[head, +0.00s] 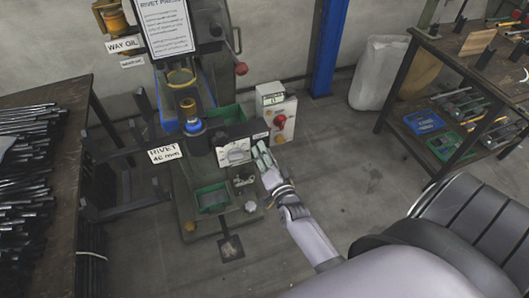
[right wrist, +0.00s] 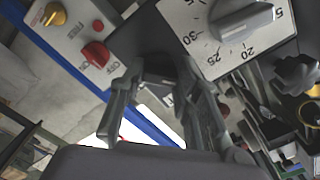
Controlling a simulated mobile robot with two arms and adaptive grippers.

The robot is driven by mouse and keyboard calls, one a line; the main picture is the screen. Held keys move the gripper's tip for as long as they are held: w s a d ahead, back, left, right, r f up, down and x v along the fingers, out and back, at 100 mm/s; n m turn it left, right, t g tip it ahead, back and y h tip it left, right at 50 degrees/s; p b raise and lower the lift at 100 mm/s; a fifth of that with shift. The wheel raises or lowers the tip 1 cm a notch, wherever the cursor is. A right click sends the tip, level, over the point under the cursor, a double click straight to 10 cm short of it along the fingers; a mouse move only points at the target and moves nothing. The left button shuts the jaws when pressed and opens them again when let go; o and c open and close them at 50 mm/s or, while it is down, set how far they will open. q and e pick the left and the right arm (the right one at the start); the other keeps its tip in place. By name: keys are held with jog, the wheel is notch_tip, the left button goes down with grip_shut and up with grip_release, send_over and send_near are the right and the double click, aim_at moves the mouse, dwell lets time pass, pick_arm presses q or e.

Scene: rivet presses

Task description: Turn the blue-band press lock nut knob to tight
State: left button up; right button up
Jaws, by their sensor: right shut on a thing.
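The rivet press with the blue band (head: 194,126) stands left of centre in the head view. Its dial box (head: 237,152) has a white dial with numbers, and the dial's grey knob (right wrist: 240,20) shows at the top of the right wrist view. My right gripper (head: 262,154) is at the right side of this box. In the right wrist view its two fingers (right wrist: 162,72) close on a dark part at the box's edge, apparently the lock nut knob. The fingers hide most of that knob, so its setting cannot be read. My left gripper is not in view.
A white control box (head: 277,112) with a red knob stands behind the gripper. A green tray (head: 213,198) sits at the press front. A table with dark rods (head: 62,118) is at left, and a tool bench (head: 449,61) at right. The floor between is clear.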

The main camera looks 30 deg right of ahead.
jog(key=shift+f+m+b, duration=0.1)
jog(key=shift+m+b, duration=0.45)
jog(key=shift+m, duration=3.55)
jog(key=o, duration=1.2)
jog(key=shift+c, duration=0.2)
jog(key=v, duration=1.2)
